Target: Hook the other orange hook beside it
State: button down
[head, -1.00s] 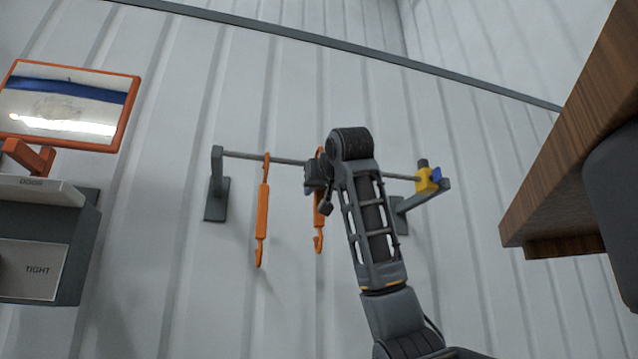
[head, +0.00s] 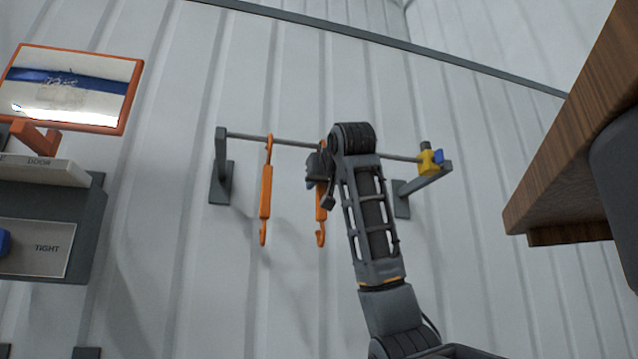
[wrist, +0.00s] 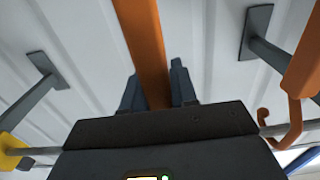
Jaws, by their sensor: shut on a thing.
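Two orange hooks show in the head view. The left orange hook (head: 265,198) hangs from a horizontal grey rail (head: 300,143); in the wrist view it is at the right edge (wrist: 302,68), its curved end at the rail. My gripper (head: 318,168) is in front of the rail, right of that hook. It is shut on the right orange hook (head: 321,212), whose shank (wrist: 145,45) shows between the fingers (wrist: 157,92) in the wrist view. This hook's upper end is hidden behind my gripper, so I cannot tell whether it bears on the rail. The lower ends are about level.
A yellow clamp (head: 428,160) with a blue knob sits at the rail's right end. Grey wall brackets (head: 222,180) hold the rail. A wooden shelf (head: 560,160) juts in at right. A control box (head: 45,225) and an orange-framed mirror (head: 70,90) are at left.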

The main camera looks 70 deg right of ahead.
jog(key=c, duration=0.8)
grip_release()
jog(key=shift+a, duration=0.1)
jog(key=b+v, duration=0.2)
jog(key=v, duration=0.5)
jog(key=shift+s+a, duration=0.2)
jog(key=shift+s, duration=0.1)
